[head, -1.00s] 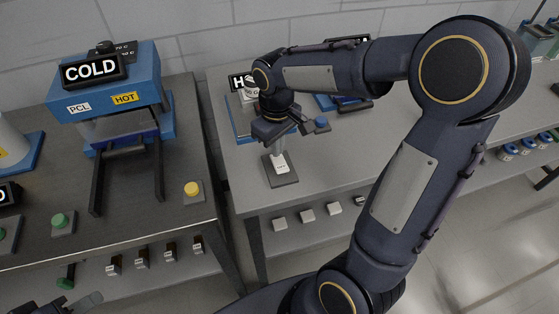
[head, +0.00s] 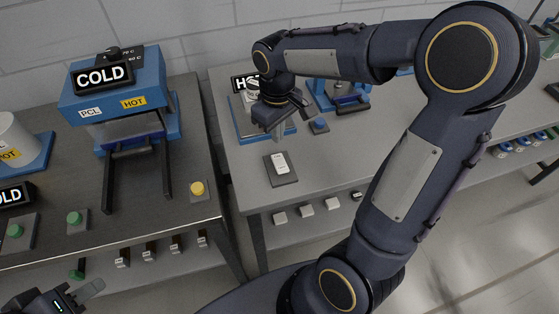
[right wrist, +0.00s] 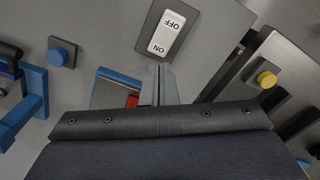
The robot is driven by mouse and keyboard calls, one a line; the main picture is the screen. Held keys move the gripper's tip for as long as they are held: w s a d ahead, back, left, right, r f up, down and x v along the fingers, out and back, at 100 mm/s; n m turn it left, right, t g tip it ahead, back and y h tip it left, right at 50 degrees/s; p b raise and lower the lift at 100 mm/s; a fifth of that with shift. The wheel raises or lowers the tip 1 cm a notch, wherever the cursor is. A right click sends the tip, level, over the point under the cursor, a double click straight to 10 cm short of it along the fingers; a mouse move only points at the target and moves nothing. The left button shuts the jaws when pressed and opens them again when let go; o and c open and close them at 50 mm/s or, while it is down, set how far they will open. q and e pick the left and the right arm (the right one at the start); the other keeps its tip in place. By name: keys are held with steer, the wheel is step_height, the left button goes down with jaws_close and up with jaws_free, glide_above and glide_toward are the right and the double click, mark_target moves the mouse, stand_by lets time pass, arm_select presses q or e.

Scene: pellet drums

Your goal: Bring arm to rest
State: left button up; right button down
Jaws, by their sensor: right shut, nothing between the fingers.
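My right arm reaches in from the right in the head view. Its gripper (head: 279,130) hangs over the right-hand bench, just behind a white rocker switch on a dark plate (head: 281,168), and looks clear of it. In the right wrist view the gripper's fingers (right wrist: 158,84) are together with nothing between them. The switch also shows there (right wrist: 166,32), with OFF and ON marks. My left gripper (head: 75,297) is at the bottom left corner of the head view, partly cut off; its jaw opening is unclear.
A blue press with a COLD sign (head: 103,76) stands on the left bench, with a yellow button (head: 197,188) and green buttons nearby. A blue button (head: 319,125) and blue machines stand on the right bench behind my gripper. A gap separates the benches.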

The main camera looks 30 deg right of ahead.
steer(key=s+a+r+m+t+y, duration=0.1)
steer(key=s+a+m+t+y, duration=0.1)
steer(key=s, duration=0.6)
steer(key=s+a+r+m+t+y, duration=0.1)
steer(key=s+a+r+m+t, duration=0.1)
steer(key=s, duration=0.7)
steer(key=shift+r+m+t+y, duration=0.3)
steer(key=shift+m+t+y, duration=0.15)
steer(key=shift+t, duration=0.35)
